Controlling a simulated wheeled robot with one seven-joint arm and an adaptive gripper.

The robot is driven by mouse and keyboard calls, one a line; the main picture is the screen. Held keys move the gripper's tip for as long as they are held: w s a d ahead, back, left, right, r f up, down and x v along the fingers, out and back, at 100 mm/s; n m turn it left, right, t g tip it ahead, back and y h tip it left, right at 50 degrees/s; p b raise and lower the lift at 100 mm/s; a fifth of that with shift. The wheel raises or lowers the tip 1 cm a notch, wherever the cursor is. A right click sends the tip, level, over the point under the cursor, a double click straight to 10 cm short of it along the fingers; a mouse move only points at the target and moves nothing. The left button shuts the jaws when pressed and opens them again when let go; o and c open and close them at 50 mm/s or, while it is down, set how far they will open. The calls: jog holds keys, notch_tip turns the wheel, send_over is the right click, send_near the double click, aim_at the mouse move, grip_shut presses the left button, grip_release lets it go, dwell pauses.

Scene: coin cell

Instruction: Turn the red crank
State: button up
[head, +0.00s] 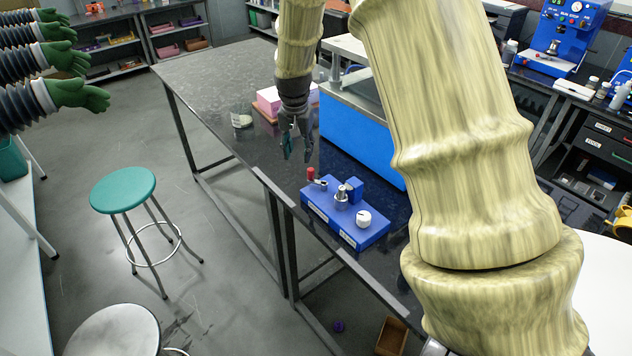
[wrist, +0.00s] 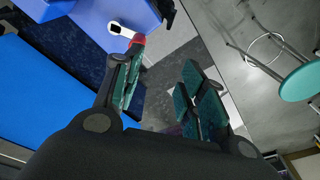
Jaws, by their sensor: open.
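The red crank (head: 311,173) has a small red knob on a short arm at the left end of a blue box (head: 358,238) on the dark bench. In the wrist view the red knob (wrist: 137,41) shows at the tip of the left finger, with its pale arm (wrist: 121,31) beside it. My gripper (head: 297,152) points down, open and empty, above and slightly left of the crank in the head view. In the wrist view my gripper (wrist: 163,85) has a wide gap between its green-padded fingers, and the knob lies outside that gap. Contact cannot be told.
The blue box also carries a metal post (head: 341,195) and a white knob (head: 364,218). A large blue machine (head: 358,135) stands behind it. A pink block (head: 270,100) lies farther back. The bench's left edge is close; a green stool (head: 122,188) stands beyond it.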

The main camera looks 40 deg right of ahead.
aim_at(311, 169)
jog(key=s+d+r+m+b, duration=0.1)
jog(key=s+d+r+m+g+y, duration=0.1)
jog(key=m, duration=0.1)
jog(key=shift+s+d+r+b, duration=0.15)
jog(key=shift+s+r+b, duration=0.15)
jog(key=shift+r+b, duration=0.1)
jog(key=shift+f+p, duration=1.6)
jog(key=shift+f, duration=3.65)
jog(key=shift+c, duration=0.5)
grip_shut()
